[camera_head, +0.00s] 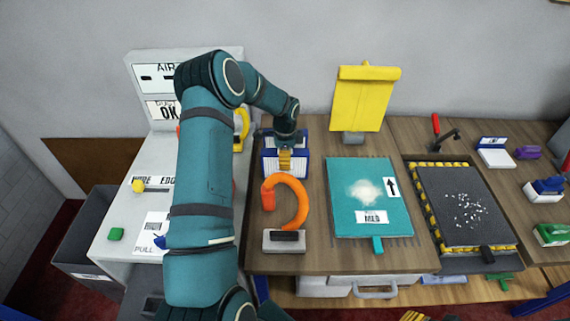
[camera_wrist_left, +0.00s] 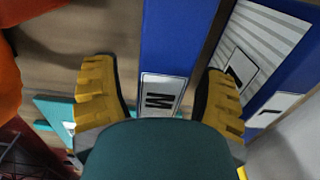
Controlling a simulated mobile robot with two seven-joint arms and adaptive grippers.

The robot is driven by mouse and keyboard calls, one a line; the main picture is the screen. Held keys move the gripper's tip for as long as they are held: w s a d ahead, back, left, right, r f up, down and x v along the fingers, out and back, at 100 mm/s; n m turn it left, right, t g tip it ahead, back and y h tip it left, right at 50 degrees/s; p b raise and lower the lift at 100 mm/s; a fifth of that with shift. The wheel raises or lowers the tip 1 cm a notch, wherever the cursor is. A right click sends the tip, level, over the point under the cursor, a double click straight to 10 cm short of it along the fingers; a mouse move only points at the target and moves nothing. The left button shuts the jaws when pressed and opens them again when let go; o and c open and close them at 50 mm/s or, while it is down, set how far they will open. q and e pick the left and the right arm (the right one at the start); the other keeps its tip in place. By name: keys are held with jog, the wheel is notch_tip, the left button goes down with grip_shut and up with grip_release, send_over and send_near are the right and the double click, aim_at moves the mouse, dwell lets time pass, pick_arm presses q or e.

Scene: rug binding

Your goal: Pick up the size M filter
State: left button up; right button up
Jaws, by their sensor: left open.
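The size M filter (camera_wrist_left: 168,40) is a blue-framed piece with a white "M" label, seen in the left wrist view between my yellow fingers. My left gripper (camera_wrist_left: 160,80) is open, with one finger on each side of it; I cannot tell whether they touch it. Another blue filter with white pleats (camera_wrist_left: 262,38) stands just right of the right finger. In the head view my left gripper (camera_head: 285,160) points down over the blue and white filters (camera_head: 271,168) and hides part of them. Yellow tips at the bottom edge look like my right gripper (camera_head: 415,316).
An orange hooked hose (camera_head: 301,206) lies just in front of the filters. A yellow sheet (camera_head: 361,100) stands behind. A white machine (camera_head: 120,215) is left.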

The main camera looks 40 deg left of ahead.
pick_arm(q)
grip_shut()
